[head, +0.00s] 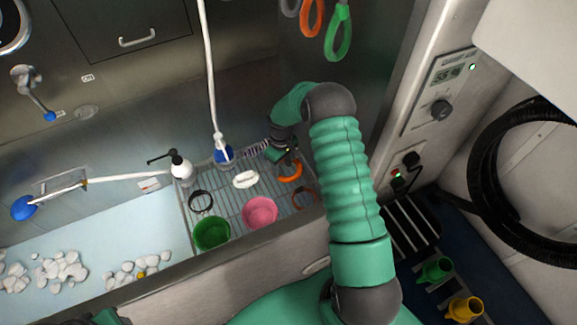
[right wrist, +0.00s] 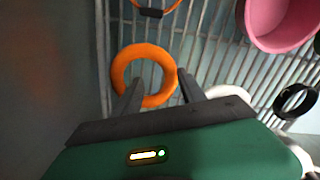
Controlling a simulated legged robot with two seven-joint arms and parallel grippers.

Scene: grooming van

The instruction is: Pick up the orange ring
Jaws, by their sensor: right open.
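The orange ring (head: 291,179) lies on the wire rack (head: 231,198) in the tub. In the right wrist view the orange ring (right wrist: 150,50) lies flat on the bars, just ahead of my right gripper. My right gripper (head: 287,160) is open and empty. Its two dark fingertips (right wrist: 158,86) are apart and overlap the near part of the ring in the picture; I cannot tell whether they touch it. My arm and gripper body hide part of the rack in the head view.
On the rack are a green bowl (head: 212,234), a pink bowl (head: 260,212), a black collar (head: 201,201), a white item (head: 245,179) and a thin orange-and-black collar (head: 304,197). Loops (head: 312,17) hang above.

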